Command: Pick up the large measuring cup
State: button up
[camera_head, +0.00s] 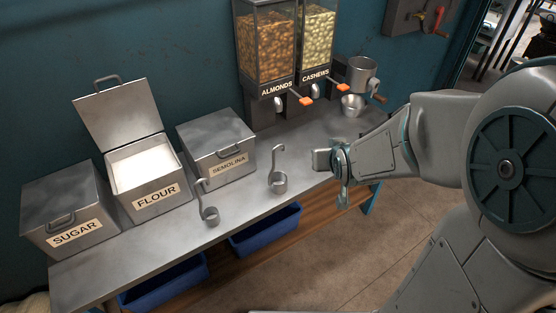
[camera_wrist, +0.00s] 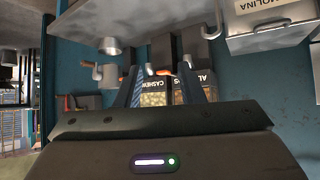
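Two metal measuring cups with tall hooked handles stand on the steel table. The other measuring cup (camera_head: 280,184) is right of the semolina bin, nearer my gripper. I cannot tell for sure which is larger. My gripper (camera_head: 331,178) is at the table's front edge, right of the nearer cup and apart from it. In the wrist view my gripper (camera_wrist: 162,72) has its two fingers spread with nothing held between them.
Sugar (camera_head: 70,215), open flour (camera_head: 150,185) and semolina (camera_head: 217,147) bins line the table's back left. Almond (camera_head: 267,45) and cashew (camera_head: 317,40) dispensers stand behind. A grinder (camera_head: 362,75) and small metal bowl (camera_head: 352,105) are at the back right. Blue crates (camera_head: 265,232) sit below.

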jog(key=w+a+f+n+t+y+b, duration=0.1)
jog(key=w+a+f+t+y+b, duration=0.25)
jog(key=f, duration=0.65)
jog(key=n+t+y+b, duration=0.2)
jog(key=t+y+b, duration=0.1)
jog(key=b, duration=0.2)
send_near(274, 160)
jog(key=shift+h, duration=0.25)
jog(key=shift+x, duration=6.2)
jog(key=shift+r, duration=0.1)
grip_shut()
